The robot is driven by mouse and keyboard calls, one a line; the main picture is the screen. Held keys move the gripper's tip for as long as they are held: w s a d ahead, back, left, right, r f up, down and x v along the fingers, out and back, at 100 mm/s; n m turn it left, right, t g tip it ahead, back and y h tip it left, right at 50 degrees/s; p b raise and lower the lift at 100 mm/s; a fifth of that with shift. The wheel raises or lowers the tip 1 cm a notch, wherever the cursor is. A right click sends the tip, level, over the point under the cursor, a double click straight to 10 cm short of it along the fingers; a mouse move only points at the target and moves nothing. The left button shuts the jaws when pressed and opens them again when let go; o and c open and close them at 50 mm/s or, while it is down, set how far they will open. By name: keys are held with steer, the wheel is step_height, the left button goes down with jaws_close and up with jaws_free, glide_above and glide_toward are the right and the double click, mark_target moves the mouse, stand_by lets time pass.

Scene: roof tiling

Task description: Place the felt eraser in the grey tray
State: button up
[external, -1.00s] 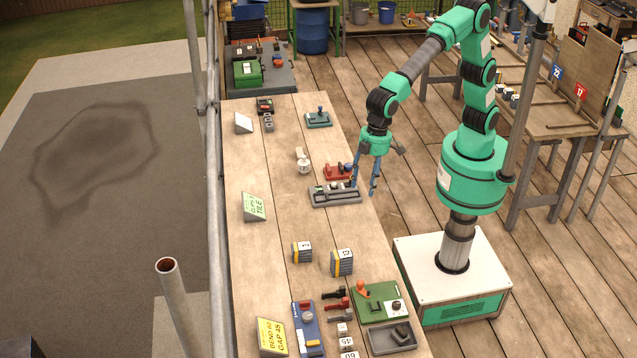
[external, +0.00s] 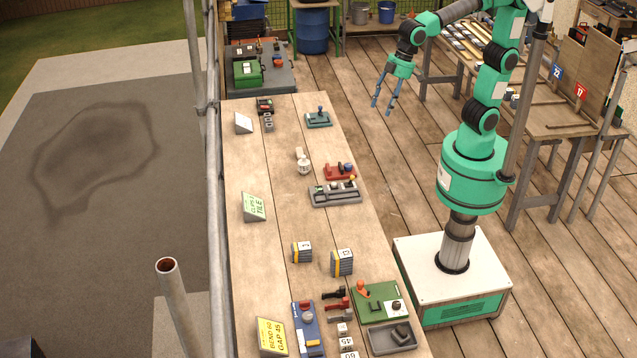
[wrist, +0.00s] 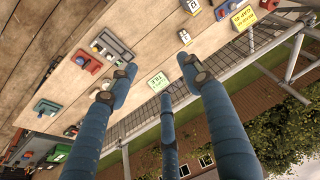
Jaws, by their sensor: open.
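A long grey tray (external: 337,202) lies on the bench, about halfway along its right side, with several small items in it, one yellowish. The grey tray also shows at the upper left of the wrist view (wrist: 119,43). I cannot tell for certain which small item is the felt eraser; it may be among those in the tray. My gripper (external: 384,104) is raised off the bench's right edge, behind the tray and apart from it. Its blue fingers are spread and empty; they also fill the middle of the wrist view (wrist: 152,80).
A red holder (external: 338,174) stands just behind the tray. A teal block (external: 318,120) is further back. A green board (external: 380,305) and a dark grey open tray (external: 378,346) lie at the near end. The bench middle is mostly clear.

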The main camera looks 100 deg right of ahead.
steer(key=s+d+f+t, duration=0.1)
steer(key=s+d, duration=0.6)
steer(key=s, duration=0.2)
steer(key=s+d+f+m+h, duration=0.1)
steer(key=s+d+f, duration=0.1)
steer(key=s+d, duration=0.5)
steer(key=s, duration=0.3)
steer(key=shift+s+t, duration=0.15)
steer(key=shift+t, duration=0.25)
steer(key=shift+d+f, duration=0.1)
steer(key=shift+f, duration=0.1)
step_height(320, 180, down, 8)
steer(key=b, duration=0.7)
steer(key=shift+r+b, duration=0.25)
steer(key=shift+b, duration=0.1)
